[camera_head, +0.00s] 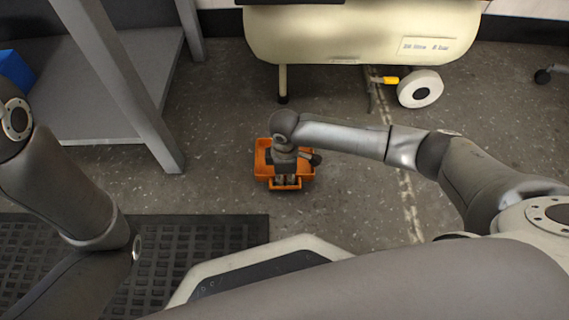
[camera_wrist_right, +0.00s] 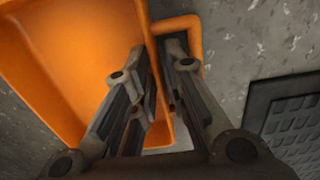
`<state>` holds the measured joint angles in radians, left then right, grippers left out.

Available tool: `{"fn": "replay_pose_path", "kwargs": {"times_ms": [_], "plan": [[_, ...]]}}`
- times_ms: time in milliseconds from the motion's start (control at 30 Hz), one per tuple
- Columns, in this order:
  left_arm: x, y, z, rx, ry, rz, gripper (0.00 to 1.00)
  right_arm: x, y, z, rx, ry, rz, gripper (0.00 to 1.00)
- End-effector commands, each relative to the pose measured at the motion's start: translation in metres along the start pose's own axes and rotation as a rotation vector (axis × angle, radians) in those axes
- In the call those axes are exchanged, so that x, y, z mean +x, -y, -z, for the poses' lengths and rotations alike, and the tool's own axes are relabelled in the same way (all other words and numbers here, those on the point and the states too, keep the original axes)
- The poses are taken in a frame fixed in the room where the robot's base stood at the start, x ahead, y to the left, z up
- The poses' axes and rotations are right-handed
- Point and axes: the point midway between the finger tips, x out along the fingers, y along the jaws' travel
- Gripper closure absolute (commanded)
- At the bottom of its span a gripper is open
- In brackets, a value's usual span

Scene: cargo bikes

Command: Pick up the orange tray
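The orange tray (camera_head: 306,171) is a small open bin in the middle of the head view, low over or on the grey floor; I cannot tell which. It also fills the upper left of the right wrist view (camera_wrist_right: 75,50), with a loop-like orange handle at its side. My right gripper (camera_head: 287,180) points down at the tray's near side and hides part of it. In the right wrist view its two fingers (camera_wrist_right: 162,65) are close together on either side of the tray's orange wall, shut on it. My left arm shows at the left, but its gripper is out of view.
A grey metal table or shelf (camera_head: 140,90) stands at the left, its leg left of the tray. A black rubber mat (camera_head: 215,238) lies at the front left. Bare floor surrounds the tray.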

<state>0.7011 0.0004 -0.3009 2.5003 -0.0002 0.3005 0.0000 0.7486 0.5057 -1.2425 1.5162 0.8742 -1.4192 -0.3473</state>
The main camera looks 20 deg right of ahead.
Motion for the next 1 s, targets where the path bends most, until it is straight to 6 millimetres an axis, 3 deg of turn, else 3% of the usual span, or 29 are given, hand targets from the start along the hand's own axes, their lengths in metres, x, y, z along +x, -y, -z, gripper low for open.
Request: {"fn": "replay_pose_path", "kwargs": {"times_ms": [67,167,667,867,1000], "plan": [[0.001,0.0,0.0,0.0,0.0,0.0,1.0,-0.001,0.0,0.0,0.0,0.0,0.0,0.87],[0.001,0.0,0.0,0.0,0.0,0.0,1.0,-0.001,0.0,0.0,0.0,0.0,0.0,1.0],[0.002,0.001,-0.001,0.001,0.001,0.0,1.0,-0.003,0.0,0.0,0.0,-0.001,-0.001,1.0],[0.012,0.003,-0.005,0.001,0.002,0.0,1.0,-0.017,0.0,0.0,0.0,-0.002,-0.001,1.0],[0.027,0.006,-0.01,0.001,0.003,0.001,1.0,-0.037,-0.001,0.001,0.0,-0.003,-0.001,1.0]]}}
